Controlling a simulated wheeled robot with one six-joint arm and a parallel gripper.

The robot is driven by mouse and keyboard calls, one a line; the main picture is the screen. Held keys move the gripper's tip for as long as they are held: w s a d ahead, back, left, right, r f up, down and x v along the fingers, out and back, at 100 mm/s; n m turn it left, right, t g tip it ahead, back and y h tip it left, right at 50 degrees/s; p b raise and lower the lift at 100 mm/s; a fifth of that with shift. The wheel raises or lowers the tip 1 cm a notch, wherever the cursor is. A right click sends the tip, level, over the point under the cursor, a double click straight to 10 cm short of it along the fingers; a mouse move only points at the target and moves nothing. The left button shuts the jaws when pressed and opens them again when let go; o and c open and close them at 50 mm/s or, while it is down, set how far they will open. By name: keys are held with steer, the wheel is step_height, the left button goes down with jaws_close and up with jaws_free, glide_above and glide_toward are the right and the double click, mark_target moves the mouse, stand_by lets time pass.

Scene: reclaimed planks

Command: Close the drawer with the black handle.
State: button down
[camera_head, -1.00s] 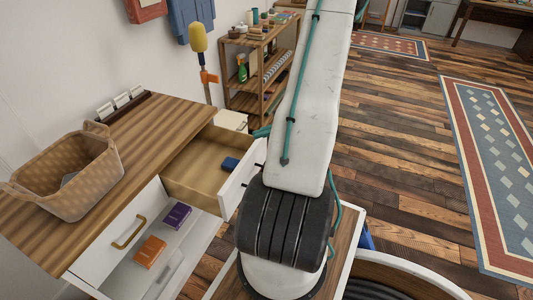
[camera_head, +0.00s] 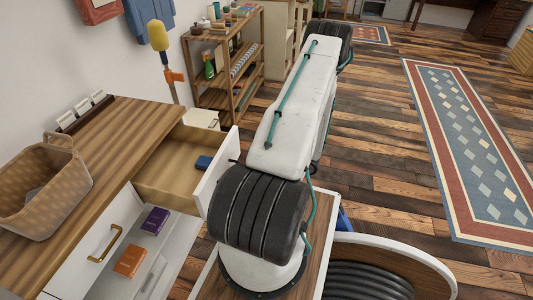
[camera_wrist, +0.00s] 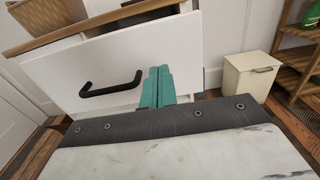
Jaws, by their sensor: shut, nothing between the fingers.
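I cannot tell whether the fingertips touch the front. In the head view my arm hides the gripper.
A wicker basket (camera_head: 45,190) stands on the cabinet top (camera_head: 100,150). A cream bin (camera_wrist: 250,75) stands right of the drawer. Open plank floor lies to the right.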

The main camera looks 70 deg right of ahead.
mark_target(233, 146)
steer(key=w, duration=0.6)
steer(key=shift+w+a, duration=0.1)
steer(key=shift+a, duration=0.15)
